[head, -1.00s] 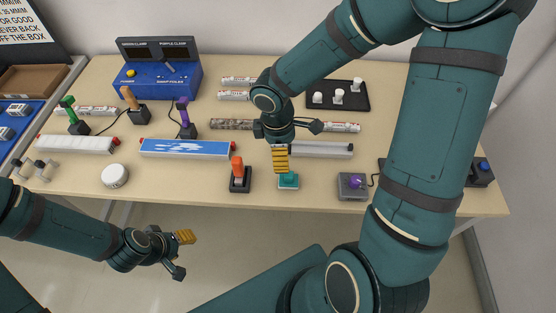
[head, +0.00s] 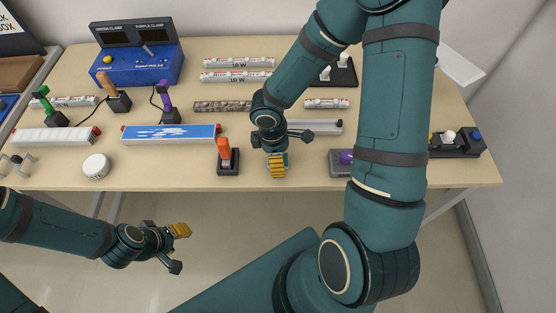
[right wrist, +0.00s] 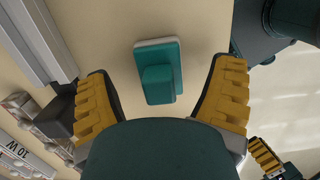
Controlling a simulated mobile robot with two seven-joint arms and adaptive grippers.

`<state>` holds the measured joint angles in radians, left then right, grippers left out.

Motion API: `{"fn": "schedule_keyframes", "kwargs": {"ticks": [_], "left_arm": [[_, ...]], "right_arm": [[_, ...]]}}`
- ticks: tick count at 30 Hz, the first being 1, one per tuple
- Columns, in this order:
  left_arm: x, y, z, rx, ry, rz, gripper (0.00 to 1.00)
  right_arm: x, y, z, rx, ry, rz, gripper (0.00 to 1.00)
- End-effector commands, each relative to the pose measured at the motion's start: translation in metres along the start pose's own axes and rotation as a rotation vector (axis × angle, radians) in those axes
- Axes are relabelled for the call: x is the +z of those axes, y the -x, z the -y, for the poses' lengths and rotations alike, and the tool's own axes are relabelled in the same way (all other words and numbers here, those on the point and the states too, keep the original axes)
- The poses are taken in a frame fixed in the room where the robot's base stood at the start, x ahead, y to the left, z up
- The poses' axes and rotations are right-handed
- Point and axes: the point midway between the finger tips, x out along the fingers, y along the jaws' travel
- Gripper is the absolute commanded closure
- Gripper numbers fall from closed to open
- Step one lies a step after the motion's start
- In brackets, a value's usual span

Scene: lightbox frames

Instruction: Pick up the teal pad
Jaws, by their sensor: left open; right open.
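The teal pad (right wrist: 160,62) lies on the table in the right wrist view, a teal plate on a pale edge with a raised teal block. It sits between the yellow-padded fingers of my right gripper (right wrist: 168,98), with a gap on each side. In the head view the right gripper (head: 293,150) hides most of the pad; only a sliver of teal (head: 286,159) shows. The right gripper is open and empty. My left gripper (head: 181,248) is open and empty, off the table's front edge over the floor.
On the table (head: 330,100), an orange-handled switch (head: 224,150) stands left of the pad and a grey box with a purple knob (head: 342,162) stands right. A pale bar (head: 326,126) lies behind. A blue-topped bar (head: 170,133) and white round tin (head: 96,166) are further left.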

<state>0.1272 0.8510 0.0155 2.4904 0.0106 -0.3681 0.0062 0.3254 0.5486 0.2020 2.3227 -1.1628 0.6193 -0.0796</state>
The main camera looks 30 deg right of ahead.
Motion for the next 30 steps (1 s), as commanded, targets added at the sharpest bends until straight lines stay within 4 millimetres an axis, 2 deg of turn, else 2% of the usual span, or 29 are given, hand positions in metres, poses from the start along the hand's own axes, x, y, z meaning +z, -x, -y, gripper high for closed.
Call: {"fn": "schedule_keyframes", "kwargs": {"ticks": [3,12,14,18,21,30], "left_arm": [[0.0020,-0.0044,0.0017,0.000,-0.001,0.004,0.53],[0.0024,-0.0041,0.0015,0.001,-0.001,0.005,0.53],[0.0024,-0.0041,0.0015,0.000,-0.001,0.005,0.53],[0.0023,-0.0041,0.0016,0.000,-0.001,0.005,0.53],[0.0022,-0.0041,0.0016,0.000,-0.001,0.004,0.53],[0.0021,-0.0040,0.0015,0.000,-0.001,0.004,0.53]], "right_arm": [[-0.0003,-0.0135,0.0000,-0.001,0.001,0.001,0.16],[-0.0003,-0.0152,-0.0004,0.001,0.000,0.000,0.17],[-0.0003,-0.0151,-0.0004,0.001,0.000,0.000,0.38],[-0.0003,-0.0151,-0.0004,0.001,0.000,0.000,0.87],[-0.0004,-0.0152,-0.0004,0.001,0.001,0.000,0.91],[-0.0003,-0.0149,-0.0001,0.000,0.001,0.000,0.91]]}}
